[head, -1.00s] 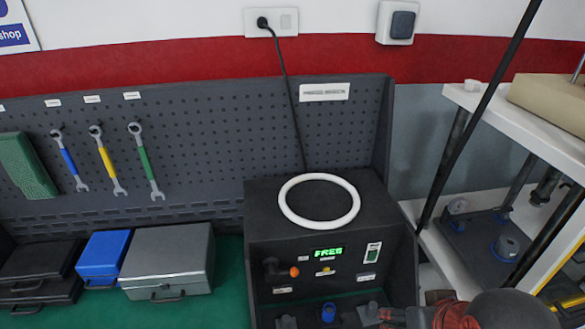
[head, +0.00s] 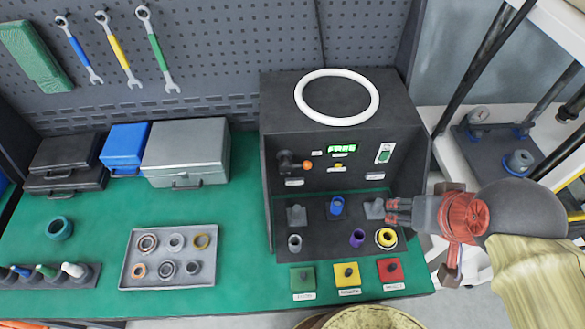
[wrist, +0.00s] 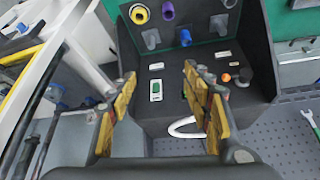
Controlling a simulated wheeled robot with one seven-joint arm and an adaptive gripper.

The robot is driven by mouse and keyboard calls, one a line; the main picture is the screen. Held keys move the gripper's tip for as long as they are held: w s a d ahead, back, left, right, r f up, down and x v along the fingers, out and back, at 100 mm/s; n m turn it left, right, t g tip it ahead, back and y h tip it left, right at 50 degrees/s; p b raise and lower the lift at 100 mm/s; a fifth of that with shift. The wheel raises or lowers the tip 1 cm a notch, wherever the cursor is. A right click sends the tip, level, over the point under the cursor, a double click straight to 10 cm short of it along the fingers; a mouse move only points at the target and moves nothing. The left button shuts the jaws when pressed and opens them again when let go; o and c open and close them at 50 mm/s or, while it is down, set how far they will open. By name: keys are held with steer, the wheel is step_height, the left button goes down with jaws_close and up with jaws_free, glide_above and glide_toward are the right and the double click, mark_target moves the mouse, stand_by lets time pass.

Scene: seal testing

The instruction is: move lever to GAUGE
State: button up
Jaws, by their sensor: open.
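The dark test box (head: 278,105) stands at the right of the green bench. Its front panel carries a lever (head: 290,162) with an orange tip pointing right, left of a green display (head: 341,149) that seems to read FREE. The lever also shows in the wrist view (wrist: 236,78), right of my fingers. The small panel labels are too small to read. My gripper (head: 391,211) is open and empty, right of the lever and in front of the box's right side. Its fingers point left in the head view. In the wrist view my gripper (wrist: 158,76) shows both fingers apart.
A white ring (head: 301,97) lies on the box top. A green-and-white switch (head: 384,153) is right of the display. A blue part (head: 337,206), a purple part (head: 357,238) and a yellow ring (head: 386,238) stand in the recess. Coloured blocks (head: 347,282) line the front.

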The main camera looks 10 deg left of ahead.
steer(key=shift+a+r+p, duration=0.35)
steer(key=shift+p, duration=0.15)
steer(key=shift+c, duration=1.2)
steer(key=a+n+g+p, duration=0.1)
steer(key=p, duration=0.1)
steer(key=w+a+g+p, duration=0.1)
steer(key=a+p, duration=0.1)
steer(key=shift+w+a+f+n+y, duration=0.1)
steer(key=shift+w+a+n+y, duration=0.1)
steer(key=shift+n+y, duration=0.15)
steer(key=c, duration=0.4)
steer(key=w+a+p, duration=0.2)
steer(key=a, duration=0.1)
steer(key=w+a+f+n+g+p, duration=0.1)
steer(key=w+a+p, duration=0.1)
steer(key=w+a, duration=0.1)
steer(key=w+a+n+g+p, duration=0.1)
steer(key=w+a+p, duration=0.1)
steer(key=w+a, duration=0.1)
steer(key=shift+w+a+f+p, duration=0.1)
steer(key=shift+f+p, duration=0.15)
steer(key=shift+p, duration=0.15)
jaws_close()
steer(key=w+a+f+m+p, duration=0.1)
steer(key=w+a+f+p, duration=0.1)
steer(key=w+a, duration=0.6)
steer(key=w+f, duration=0.1)
steer(key=w, duration=0.2)
steer(key=shift+a+t, duration=0.3)
steer(key=shift+t, duration=0.1)
